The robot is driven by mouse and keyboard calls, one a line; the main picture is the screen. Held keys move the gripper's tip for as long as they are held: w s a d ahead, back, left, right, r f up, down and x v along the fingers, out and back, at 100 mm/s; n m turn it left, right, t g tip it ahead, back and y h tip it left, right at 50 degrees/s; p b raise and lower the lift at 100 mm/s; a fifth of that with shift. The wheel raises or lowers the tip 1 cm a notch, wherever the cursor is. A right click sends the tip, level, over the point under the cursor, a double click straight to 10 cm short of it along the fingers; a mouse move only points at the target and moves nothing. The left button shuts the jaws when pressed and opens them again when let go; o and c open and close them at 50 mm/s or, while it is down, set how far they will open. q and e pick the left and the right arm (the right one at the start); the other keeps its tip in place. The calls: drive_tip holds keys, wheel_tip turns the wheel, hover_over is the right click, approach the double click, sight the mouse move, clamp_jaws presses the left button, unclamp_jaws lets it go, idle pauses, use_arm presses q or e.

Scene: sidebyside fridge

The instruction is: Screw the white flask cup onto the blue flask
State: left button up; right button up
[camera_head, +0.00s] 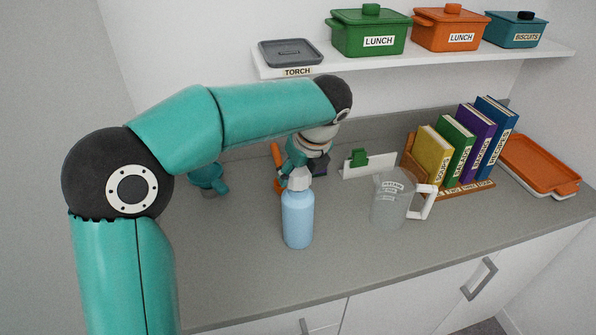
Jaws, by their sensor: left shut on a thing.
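The blue flask (298,217) stands upright on the grey counter, left of the clear jug. The white flask cup (299,181) is at the flask's mouth, in line with it; whether its thread is engaged cannot be told. My left gripper (298,166) comes down from above and behind and is shut on the white cup. Its fingers are small and partly hidden behind the cup and under my wrist. My right gripper is not in view.
A clear jug (390,199) with a white handle stands right of the flask. Behind are an orange upright item (278,167), a green clip on a white holder (359,158) and a teal item (208,179). Books (455,142) and an orange tray (540,167) are right. The front-left counter is clear.

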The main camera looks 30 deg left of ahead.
use_arm(q)
drive_tip(key=shift+f+b, duration=0.8)
drive_tip(key=shift+f, duration=0.5)
idle(0.4)
drive_tip(key=o, duration=0.9)
drive_tip(key=shift+o, duration=0.2)
drive_tip(key=v, duration=1.2)
